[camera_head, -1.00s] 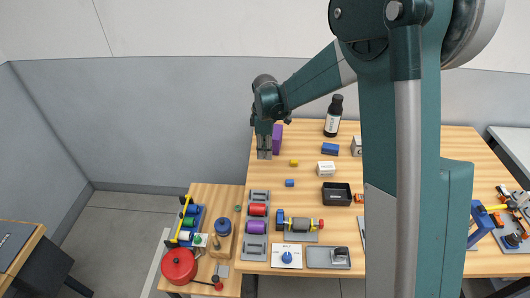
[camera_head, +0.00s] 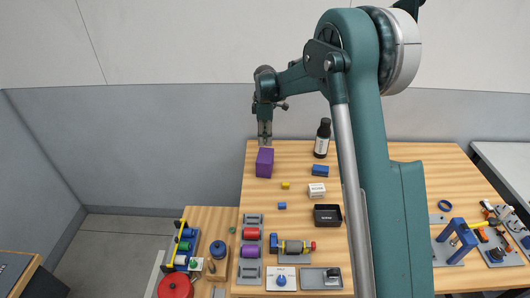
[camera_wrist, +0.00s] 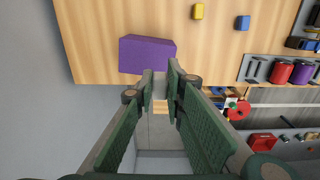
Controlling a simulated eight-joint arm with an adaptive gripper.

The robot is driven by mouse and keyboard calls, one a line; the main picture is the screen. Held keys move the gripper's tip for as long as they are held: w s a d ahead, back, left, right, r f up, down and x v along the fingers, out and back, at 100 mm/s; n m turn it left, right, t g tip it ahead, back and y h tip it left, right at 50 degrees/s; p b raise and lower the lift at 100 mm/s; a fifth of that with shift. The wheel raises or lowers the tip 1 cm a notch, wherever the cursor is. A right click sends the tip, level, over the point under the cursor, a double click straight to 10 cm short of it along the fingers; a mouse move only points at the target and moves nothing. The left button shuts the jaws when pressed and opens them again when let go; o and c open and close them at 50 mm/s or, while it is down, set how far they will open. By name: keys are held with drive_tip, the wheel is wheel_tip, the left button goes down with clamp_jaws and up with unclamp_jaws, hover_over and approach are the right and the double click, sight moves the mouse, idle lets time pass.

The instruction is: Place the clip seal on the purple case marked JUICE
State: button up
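The purple case (camera_head: 265,163) stands near the table's far left corner. It also shows in the wrist view (camera_wrist: 147,54), just beyond the fingertips. I cannot read any marking on it. My gripper (camera_head: 265,142) points down above and just behind the case, seemingly apart from it. In the wrist view my gripper's fingertips (camera_wrist: 160,84) are close together. A small pale grey patch and a tan patch show between the fingers. I cannot tell whether these are a held part, the finger pads or background. I cannot pick out the clip seal with certainty.
A dark bottle (camera_head: 322,138) stands right of the case. A blue block (camera_head: 320,170), a yellow block (camera_head: 286,185), a white box (camera_head: 317,191) and a black tray (camera_head: 328,216) lie nearer. Bare tabletop surrounds the case. The wall is to the left.

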drive_tip(key=shift+w+d+r+p, duration=0.1)
drive_tip(key=shift+w+d+r, duration=0.15)
drive_tip(key=shift+w, duration=0.25)
drive_tip(key=shift+w+d+r+p, duration=0.15)
drive_tip(key=shift+w+r, duration=0.15)
drive_tip(key=shift+w, duration=0.15)
drive_tip(key=shift+w+d+r+p, duration=0.15)
drive_tip(key=shift+w+r, duration=0.15)
drive_tip(key=shift+w, duration=0.2)
hover_over(267, 155)
drive_tip(key=shift+f, duration=3.15)
drive_tip(key=shift+f+p, duration=0.3)
drive_tip(key=shift+f, duration=1.55)
drive_tip(key=shift+f, duration=0.15)
drive_tip(key=o, duration=0.6)
drive_tip(key=shift+o, duration=0.3)
